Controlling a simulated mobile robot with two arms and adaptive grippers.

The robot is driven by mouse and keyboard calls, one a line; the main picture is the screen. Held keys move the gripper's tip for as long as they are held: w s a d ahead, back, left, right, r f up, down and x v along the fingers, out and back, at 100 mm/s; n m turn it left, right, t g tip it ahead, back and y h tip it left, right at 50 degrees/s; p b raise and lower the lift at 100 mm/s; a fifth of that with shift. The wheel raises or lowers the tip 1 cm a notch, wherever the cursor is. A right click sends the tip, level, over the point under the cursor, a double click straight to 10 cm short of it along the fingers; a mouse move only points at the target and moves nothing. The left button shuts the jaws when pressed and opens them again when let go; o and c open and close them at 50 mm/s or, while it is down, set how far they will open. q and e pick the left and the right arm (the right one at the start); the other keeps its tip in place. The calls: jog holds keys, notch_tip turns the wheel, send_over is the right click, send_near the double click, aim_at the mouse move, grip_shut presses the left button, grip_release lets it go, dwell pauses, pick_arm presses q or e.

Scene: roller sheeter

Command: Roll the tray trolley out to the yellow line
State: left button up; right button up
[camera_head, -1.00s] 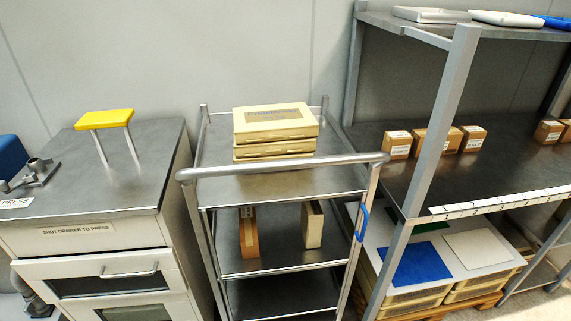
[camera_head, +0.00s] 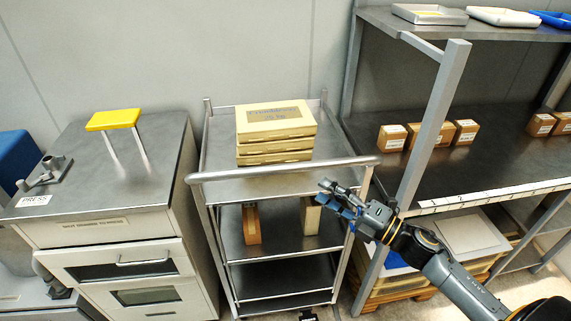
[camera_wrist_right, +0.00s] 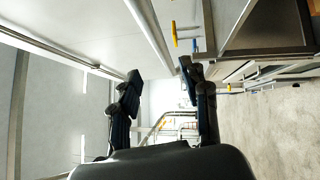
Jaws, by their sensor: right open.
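The tray trolley (camera_head: 223,178) is a grey metal cart between a cabinet and a shelving unit. Its round push bar (camera_head: 270,171) crosses the near side. Cream boxes (camera_head: 277,121) are stacked on its top, and two upright packages stand on the shelf below, the right one partly hidden by my gripper. My right gripper (camera_head: 322,190) is open near the right end of the bar, below it in the picture. Whether it touches the trolley I cannot tell. Its spread fingers also show in the wrist view (camera_wrist_right: 160,70), nothing between them. My left gripper and the yellow line are not visible.
The press cabinet (camera_head: 97,215) with a yellow-topped handle (camera_head: 113,120) stands close on the left. The shelving unit (camera_head: 440,115) stands close on the right with small cartons and trays. A wall is behind. Bare floor (camera_wrist_right: 270,130) shows in the wrist view.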

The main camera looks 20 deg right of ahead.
aim_at(292, 172)
jog(key=p+x, duration=0.4)
jog(key=x, duration=0.7)
jog(key=shift+w+r, duration=0.1)
jog(key=shift+w, duration=0.1)
jog(key=shift+w+a, duration=0.3)
jog(key=shift+w, duration=0.1)
grip_shut()
